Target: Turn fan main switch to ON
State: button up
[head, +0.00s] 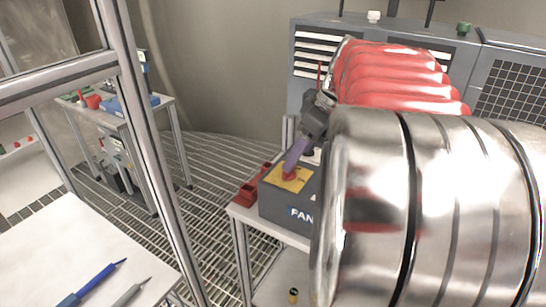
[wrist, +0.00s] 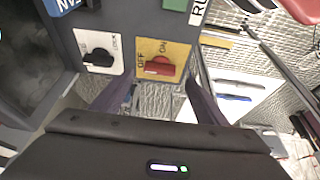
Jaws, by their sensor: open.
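The fan box (head: 275,207) is a dark grey box marked "FAN" on a small stand. On its top is a yellow plate (wrist: 175,52) marked OFF and ON, with a red rotary switch (wrist: 159,67). In the wrist view the red handle lies roughly crosswise; I cannot tell which mark it points to. My gripper (wrist: 157,84) is open, with its purple fingers on either side just below the switch in the picture. In the head view my gripper (head: 297,158) is over the yellow plate, tilted, partly hiding the switch. No grip on the switch shows.
A black knob on a white plate (wrist: 99,49) sits beside the yellow plate. A green button (wrist: 201,15) is near the box edge. A red item (head: 252,186) lies on the stand beside the box. Grey cabinets (head: 310,75) stand behind. A white table (head: 90,265) with pens is front left.

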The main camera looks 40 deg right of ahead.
jog(key=shift+x, duration=2.4)
jog(key=shift+c, duration=0.4)
jog(key=c, duration=0.9)
jog(key=shift+w+a, duration=0.1)
jog(key=shift+a, duration=0.1)
jog(key=shift+c, duration=0.4)
jog(key=shift+d, duration=0.15)
